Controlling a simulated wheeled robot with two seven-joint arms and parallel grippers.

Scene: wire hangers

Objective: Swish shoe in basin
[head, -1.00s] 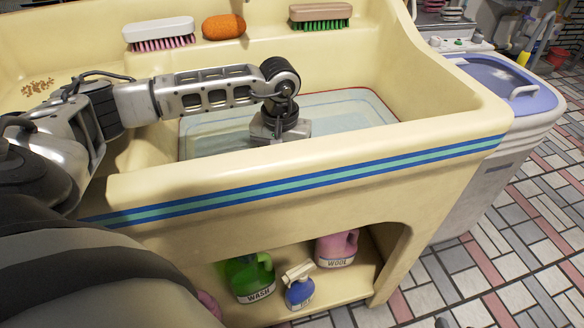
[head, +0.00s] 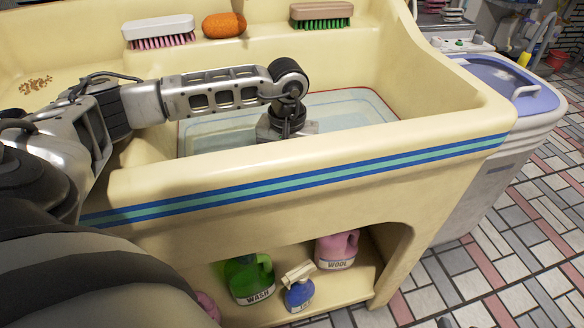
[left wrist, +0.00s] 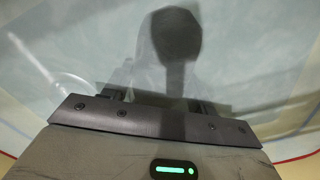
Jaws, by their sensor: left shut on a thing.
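The cream basin (head: 300,178) holds shallow, clear water (head: 350,108). My left arm reaches over its front wall, and my left gripper points down inside. Its fingers are hidden behind the wall in the head view. In the left wrist view the gripper (left wrist: 165,100) is low over the pale basin floor, with a dark shadow beyond it. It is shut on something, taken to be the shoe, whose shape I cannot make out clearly. My right gripper is not in view.
A white brush (head: 160,32), an orange sponge (head: 224,25) and a green-bristled brush (head: 321,15) sit on the back ledge. Green (head: 249,278), blue (head: 299,292) and pink (head: 337,249) bottles stand below. A lilac-topped washer (head: 508,85) is at right.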

